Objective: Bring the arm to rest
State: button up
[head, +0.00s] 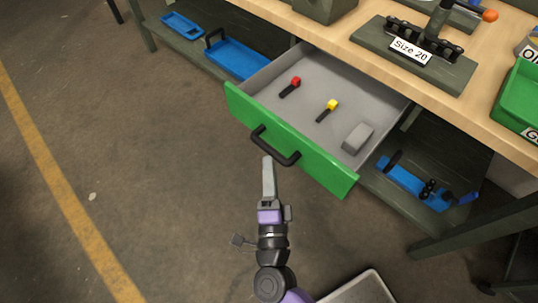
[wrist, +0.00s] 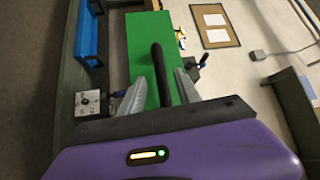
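My gripper (head: 267,160) is in front of the pulled-out green-fronted drawer (head: 320,174), close to its black bar handle (head: 274,147). In the wrist view the two grey fingers of my gripper (wrist: 161,80) stand apart. The black handle (wrist: 157,58) shows between them in the picture, with green on both sides of it. No finger visibly presses on the handle; I cannot tell how far the tips are from it in depth.
The drawer holds a red-headed piece (head: 290,88), a yellow-headed piece (head: 328,110) and a grey block (head: 358,137). The wooden bench top (head: 310,32) is above it. Blue trays (head: 235,59) lie on the lower shelf. Open floor (head: 150,150) is at left.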

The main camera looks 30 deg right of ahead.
jog(key=shift+v, duration=1.1)
jog(key=s+r+n+t+y+p, duration=0.2)
jog(key=s+r+n+y, duration=0.2)
jog(key=r+n, duration=0.4)
jog(key=s+d+r+n+g+y+p, duration=0.2)
jog(key=s+r+n, duration=0.3)
jog(key=s, duration=0.4)
jog(key=s+d+r+n+g+y+p, duration=0.2)
jog(key=s+d+r+n+g+p, duration=0.1)
jog(key=s+n, duration=0.5)
jog(key=shift+s+d+r+p, duration=0.35)
jog(key=shift+s+r+p, duration=0.5)
jog(key=shift+s+p, duration=0.2)
